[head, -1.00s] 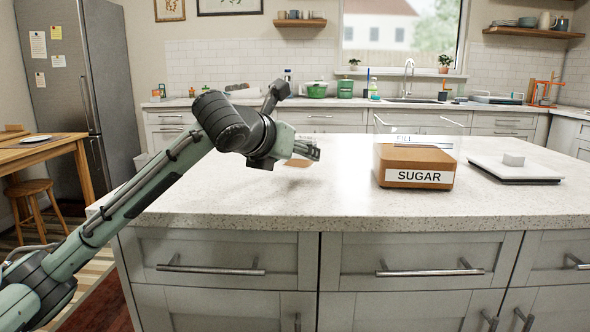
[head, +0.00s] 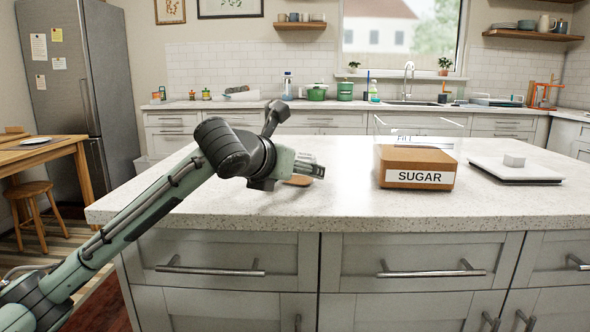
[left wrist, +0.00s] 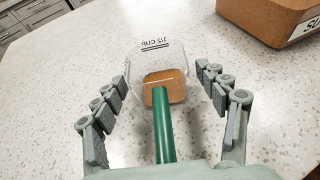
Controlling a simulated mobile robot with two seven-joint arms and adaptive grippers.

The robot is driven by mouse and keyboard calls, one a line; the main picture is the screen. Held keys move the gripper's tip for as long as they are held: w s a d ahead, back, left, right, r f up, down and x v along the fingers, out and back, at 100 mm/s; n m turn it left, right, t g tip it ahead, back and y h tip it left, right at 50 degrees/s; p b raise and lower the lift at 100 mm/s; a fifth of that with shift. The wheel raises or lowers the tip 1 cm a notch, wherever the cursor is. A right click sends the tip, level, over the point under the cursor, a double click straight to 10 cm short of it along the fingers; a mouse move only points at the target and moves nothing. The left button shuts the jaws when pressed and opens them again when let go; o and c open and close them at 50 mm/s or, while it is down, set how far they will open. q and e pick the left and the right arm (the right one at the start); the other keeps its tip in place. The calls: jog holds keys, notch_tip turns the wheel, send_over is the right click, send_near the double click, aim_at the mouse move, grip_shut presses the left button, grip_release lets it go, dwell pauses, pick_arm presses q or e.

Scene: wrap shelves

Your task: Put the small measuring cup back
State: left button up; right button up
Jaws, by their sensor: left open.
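A clear measuring cup (left wrist: 160,62) with mirrored "1/2 CUP" lettering, brown contents and a green handle (left wrist: 163,125) appears to rest on the countertop in the left wrist view. My left gripper (left wrist: 165,84) is open, with its fingers on either side of the cup and the handle running back toward the palm. In the head view the left gripper (head: 314,169) is low over the island, left of the sugar container (head: 415,160). There the cup is mostly hidden; a brown patch (head: 298,181) shows under the gripper. My right gripper is not in view.
The sugar container is clear, with brown contents and a "SUGAR" label; its corner shows in the left wrist view (left wrist: 270,18). The island's left and front areas (head: 240,218) are clear.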

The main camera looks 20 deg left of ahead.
pick_arm(q)
jog(key=shift+r, duration=0.25)
jog(key=v, duration=0.4)
jog(key=shift+s+a+r, duration=0.1)
jog(key=shift+s+r, duration=0.1)
jog(key=p+v, duration=0.1)
jog(key=v, duration=0.5)
jog(key=shift+s, duration=0.15)
jog(key=shift+s+r, duration=0.15)
jog(key=shift+s, duration=0.4)
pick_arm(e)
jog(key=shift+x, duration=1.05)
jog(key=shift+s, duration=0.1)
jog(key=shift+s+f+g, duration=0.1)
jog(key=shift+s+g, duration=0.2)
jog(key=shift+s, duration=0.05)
